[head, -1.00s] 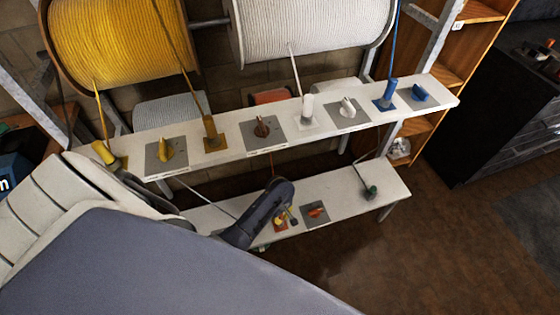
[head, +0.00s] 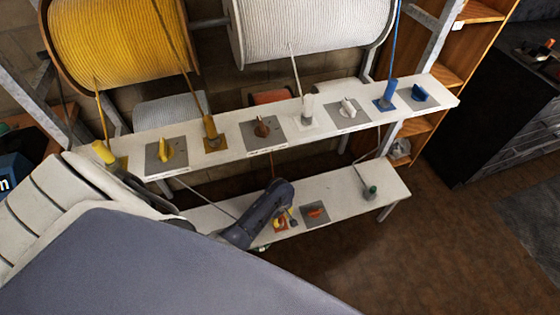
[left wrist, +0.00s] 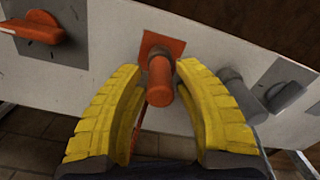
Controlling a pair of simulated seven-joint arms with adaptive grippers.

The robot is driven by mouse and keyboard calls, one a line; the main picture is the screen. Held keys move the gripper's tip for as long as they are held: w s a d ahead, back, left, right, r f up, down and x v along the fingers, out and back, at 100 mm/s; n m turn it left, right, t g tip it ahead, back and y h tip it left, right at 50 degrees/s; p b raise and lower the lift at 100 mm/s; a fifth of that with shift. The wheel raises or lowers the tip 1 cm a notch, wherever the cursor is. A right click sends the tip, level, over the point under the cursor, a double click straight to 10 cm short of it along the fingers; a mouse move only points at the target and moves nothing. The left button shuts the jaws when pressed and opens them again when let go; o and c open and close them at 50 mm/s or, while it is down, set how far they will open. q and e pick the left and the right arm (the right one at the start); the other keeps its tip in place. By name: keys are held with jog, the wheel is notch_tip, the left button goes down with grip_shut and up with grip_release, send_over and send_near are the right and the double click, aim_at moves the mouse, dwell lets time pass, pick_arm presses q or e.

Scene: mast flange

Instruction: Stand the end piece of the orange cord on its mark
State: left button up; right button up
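The orange cord's end piece (left wrist: 160,82) is a short orange cylinder in the left wrist view. It appears upright over its orange square mark (left wrist: 160,43) on the white lower shelf; its foot is partly hidden, so contact is hard to tell. My left gripper (left wrist: 159,72) has its two yellow fingers on either side of the piece, with narrow gaps showing. In the head view my left gripper (head: 286,218) is low over the orange mark (head: 280,226). The orange cord (head: 271,165) hangs behind the upper shelf. My right gripper is not in view.
An orange cleat on a grey plate (head: 315,212) is close beside the mark. A grey end piece (left wrist: 235,80) and grey cleat (left wrist: 285,92) flank the other side. A green end piece (head: 370,192) is farther right. The upper shelf (head: 340,130) overhangs behind.

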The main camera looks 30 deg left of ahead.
pick_arm(q)
notch_tip(320, 180, up, 12)
jog(key=shift+r, duration=0.2)
dwell(0.6)
